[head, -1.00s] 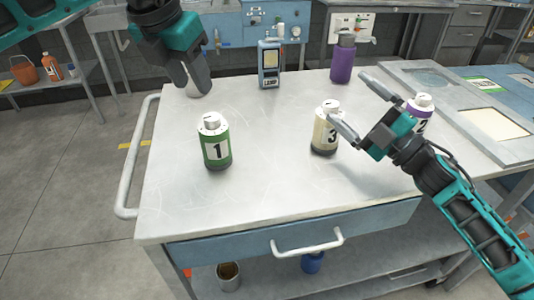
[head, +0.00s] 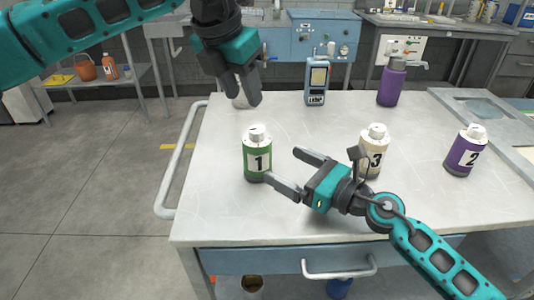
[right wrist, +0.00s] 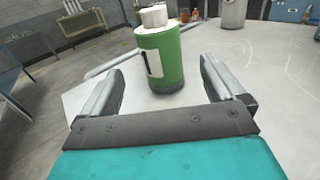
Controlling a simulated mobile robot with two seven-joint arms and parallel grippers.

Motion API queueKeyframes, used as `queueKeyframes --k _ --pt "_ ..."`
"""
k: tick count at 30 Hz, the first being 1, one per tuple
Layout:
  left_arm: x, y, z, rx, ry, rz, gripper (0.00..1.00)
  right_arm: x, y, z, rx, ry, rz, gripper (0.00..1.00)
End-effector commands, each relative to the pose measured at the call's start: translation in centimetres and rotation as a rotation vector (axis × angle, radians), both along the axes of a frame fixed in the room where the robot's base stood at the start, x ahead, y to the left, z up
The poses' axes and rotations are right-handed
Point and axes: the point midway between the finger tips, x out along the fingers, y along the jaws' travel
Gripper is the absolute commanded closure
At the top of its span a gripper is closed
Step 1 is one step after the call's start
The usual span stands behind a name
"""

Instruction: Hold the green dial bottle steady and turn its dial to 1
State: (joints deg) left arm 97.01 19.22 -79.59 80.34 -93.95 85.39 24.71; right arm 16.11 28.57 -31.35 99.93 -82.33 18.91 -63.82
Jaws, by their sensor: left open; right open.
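The green dial bottle (head: 257,158) stands upright on the cart top, with a white dial cap (head: 257,133) and a label reading 1. My right gripper (head: 283,172) is open to its right, fingers pointing at it. In the right wrist view the green bottle (right wrist: 160,60) stands ahead of the two open fingers (right wrist: 160,85), not gripped. My left gripper (head: 246,92) hangs above and behind the bottle, apart from its cap. Its fingers point down and look close together from this angle. The dial's setting is too small to read.
A cream bottle marked 3 (head: 375,145) stands behind my right wrist. A purple bottle marked 2 (head: 466,150) is further right. The cart top (head: 220,210) is clear left and in front of the green bottle.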

Motion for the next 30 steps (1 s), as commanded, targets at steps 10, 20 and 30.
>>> queueKeyframes --k 10,20,30 --pt "0.0 0.0 0.0 0.000 0.000 0.000 0.57 4.5 5.3 0.1 0.006 0.002 0.001 0.04" --pt "0.0 0.0 0.0 0.000 0.000 0.000 0.57 6.8 8.0 0.1 0.003 0.002 0.000 0.04" --pt "0.0 0.0 0.0 0.000 0.000 0.000 0.57 7.0 8.2 0.0 0.003 0.002 0.000 0.04"
